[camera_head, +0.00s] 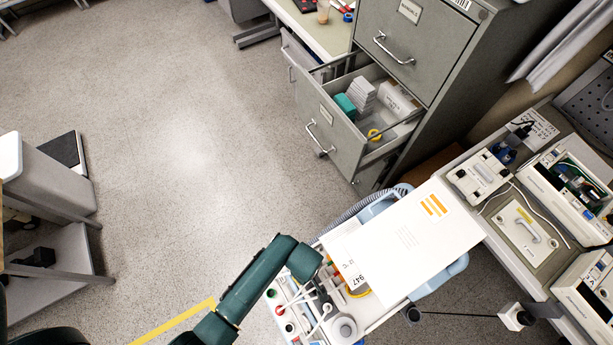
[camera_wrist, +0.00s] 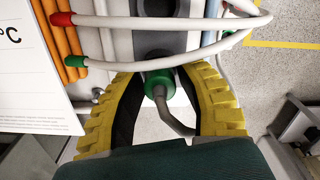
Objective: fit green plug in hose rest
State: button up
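The green plug (camera_wrist: 160,84), a short round piece with a bent grey hose coming off it, shows in the middle of the wrist view. My gripper (camera_wrist: 161,78) has its yellow ribbed fingers on both sides of the plug, with their dark inner sides bowed around it, and looks closed on it. A dark grey rest with a slot (camera_wrist: 155,40) on a pale panel lies directly beyond the plug, probably the hose rest. Whether the plug touches it is hidden. In the head view my dark green arm reaches the cart, and the plug cannot be made out.
White hoses with a red tip (camera_wrist: 62,19) and a green tip (camera_wrist: 74,61) cross close to the fingertips. Orange tubes (camera_wrist: 70,45) and a white sheet (camera_wrist: 30,90) are at left. The cart carries a large white board (camera_head: 410,240). A cabinet drawer (camera_head: 335,130) stands open behind.

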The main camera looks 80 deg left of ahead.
jog(key=shift+o, duration=0.9)
notch_tip(320, 180, up, 12)
jog(key=shift+r, duration=0.1)
